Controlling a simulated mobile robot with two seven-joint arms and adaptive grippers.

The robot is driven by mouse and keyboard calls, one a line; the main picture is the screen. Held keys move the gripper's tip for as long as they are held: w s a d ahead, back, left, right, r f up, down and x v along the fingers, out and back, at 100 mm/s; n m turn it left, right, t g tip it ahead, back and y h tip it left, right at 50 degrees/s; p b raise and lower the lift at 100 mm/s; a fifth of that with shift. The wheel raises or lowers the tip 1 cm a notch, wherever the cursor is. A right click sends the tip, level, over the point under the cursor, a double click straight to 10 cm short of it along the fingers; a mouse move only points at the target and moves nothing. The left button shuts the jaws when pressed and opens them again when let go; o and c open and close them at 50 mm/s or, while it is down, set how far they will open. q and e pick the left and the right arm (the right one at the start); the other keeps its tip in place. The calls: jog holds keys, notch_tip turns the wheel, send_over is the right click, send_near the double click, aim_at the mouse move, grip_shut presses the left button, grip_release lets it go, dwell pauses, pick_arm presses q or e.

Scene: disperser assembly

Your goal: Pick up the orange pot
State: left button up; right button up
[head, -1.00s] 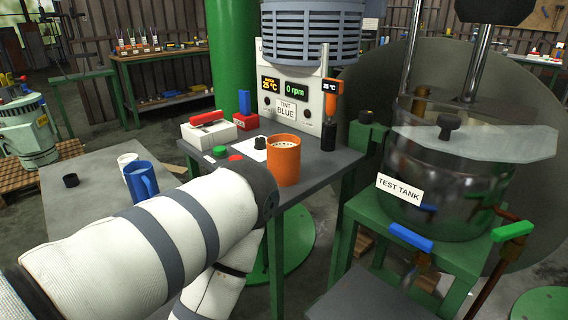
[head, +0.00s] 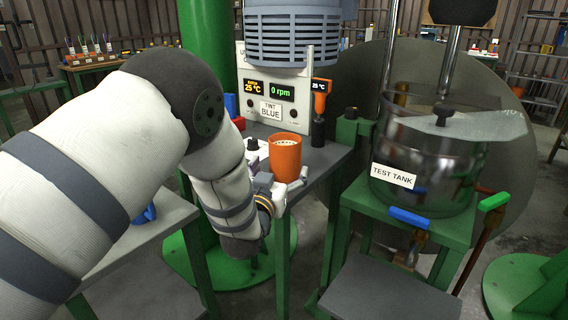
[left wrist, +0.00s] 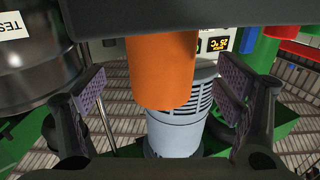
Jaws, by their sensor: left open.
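The orange pot (head: 285,158) stands upright on the grey table in front of the control panel, with light contents showing at its open top. My left gripper (head: 277,190) is at the table's front edge, low and close to the pot's left front side. In the left wrist view the pot (left wrist: 163,72) appears between the two spread fingers, with a visible gap on each side. The left gripper (left wrist: 162,97) is open and holds nothing. Part of the pot is hidden there by the dark gripper body. My right gripper is out of view.
A temperature probe with an orange handle (head: 320,90) stands right of the pot. The grey mixer motor (head: 300,35) hangs above. A blue mug (head: 147,214) is mostly hidden behind my arm.

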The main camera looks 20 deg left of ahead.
aim_at(281, 165)
pick_arm(q)
jog(key=w, duration=0.2)
jog(key=w+f, duration=0.1)
jog(key=w, duration=0.1)
jog(key=shift+w+a+b, duration=0.15)
jog(key=shift+w+b, duration=0.1)
jog(key=shift+b, duration=0.15)
jog(key=shift+w+r, duration=0.1)
jog(key=shift+w, duration=0.1)
jog(key=shift+r, duration=0.2)
jog(key=c, duration=1.4)
